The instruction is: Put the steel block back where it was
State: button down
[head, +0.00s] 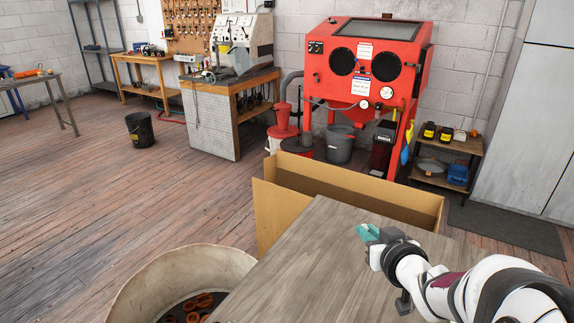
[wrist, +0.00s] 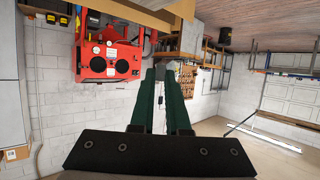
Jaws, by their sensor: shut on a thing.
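My gripper (head: 364,232) is in the head view, above the far right part of the wooden-topped table (head: 318,262). Its teal fingers point away to the left. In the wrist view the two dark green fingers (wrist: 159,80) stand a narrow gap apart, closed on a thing. A pale grey strip shows between them, which I take to be the steel block (wrist: 159,112); its outline is hard to make out. No other steel block shows on the visible part of the tabletop.
An open cardboard box (head: 350,200) stands just behind the table. A round bin (head: 135,285) with orange-brown parts inside is at its left. A red blasting cabinet (head: 365,60) and a workbench (head: 222,105) stand farther back. The visible tabletop is bare.

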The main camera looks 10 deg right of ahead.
jog(key=s+d+f+m+g+h, duration=0.1)
jog(key=s+d+f+m+h, duration=0.1)
jog(key=s+d+f, duration=0.65)
jog(key=s+d+f+m+h, duration=0.1)
jog(key=s+d+f, duration=0.4)
jog(key=s+d, duration=0.6)
jog(key=w+f, duration=0.2)
jog(key=w, duration=0.2)
jog(key=w+f, duration=0.3)
jog(key=w, duration=0.1)
jog(key=w+f, duration=0.2)
jog(key=w, duration=0.3)
jog(key=shift+w+a+f, duration=0.1)
jog(key=shift+a+f, duration=0.1)
notch_tip(320, 180, down, 3)
jog(key=shift+w+f, duration=0.1)
jog(key=shift+f, duration=0.35)
jog(key=shift+f, duration=0.5)
jog(key=shift+f, duration=0.1)
